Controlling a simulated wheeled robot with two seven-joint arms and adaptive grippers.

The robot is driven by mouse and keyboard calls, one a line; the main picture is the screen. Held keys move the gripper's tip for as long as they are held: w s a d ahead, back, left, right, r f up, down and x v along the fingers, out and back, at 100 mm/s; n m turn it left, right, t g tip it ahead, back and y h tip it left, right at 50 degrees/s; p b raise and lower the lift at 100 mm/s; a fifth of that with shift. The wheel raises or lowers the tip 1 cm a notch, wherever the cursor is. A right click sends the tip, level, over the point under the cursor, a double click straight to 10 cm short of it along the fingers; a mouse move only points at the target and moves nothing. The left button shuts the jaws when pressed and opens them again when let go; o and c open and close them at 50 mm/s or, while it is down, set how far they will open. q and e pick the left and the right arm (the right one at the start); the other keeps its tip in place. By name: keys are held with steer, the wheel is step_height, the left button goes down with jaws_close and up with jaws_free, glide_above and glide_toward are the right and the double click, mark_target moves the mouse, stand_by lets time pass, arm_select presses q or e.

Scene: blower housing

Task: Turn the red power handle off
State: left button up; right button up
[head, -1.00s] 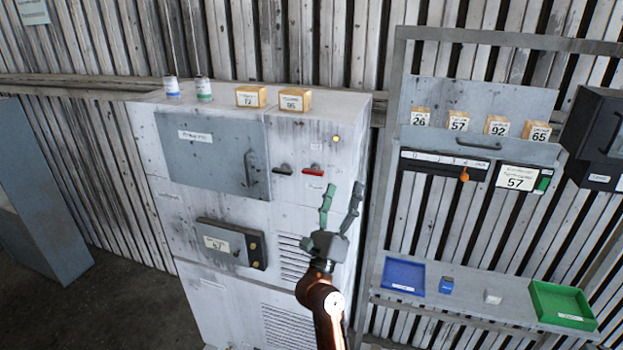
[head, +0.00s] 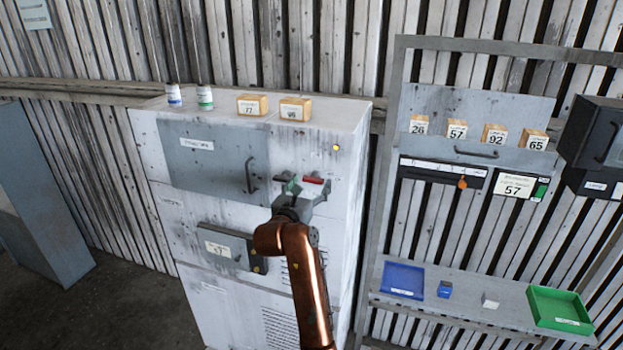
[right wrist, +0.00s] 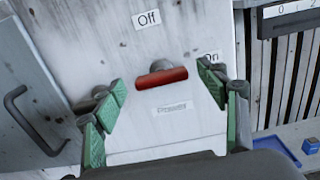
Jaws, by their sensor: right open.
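The red power handle (right wrist: 161,77) lies about level on the white cabinet front in the right wrist view, and it also shows in the head view (head: 313,180). A label reading "Off" (right wrist: 147,19) is above it and one reading "On" (right wrist: 211,56) is to its right. My right gripper (head: 308,189) is open and empty in front of the cabinet. In the right wrist view its green-padded fingers (right wrist: 167,92) stand to either side of the red handle, with no visible contact. My left gripper is not in view.
A grey door (head: 205,155) with a bar handle is further left. A rack with trays (head: 403,279) stands to the right.

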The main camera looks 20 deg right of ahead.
steer(key=shift+w+d, duration=0.25)
steer(key=shift+w, duration=0.15)
steer(key=c, duration=1.2)
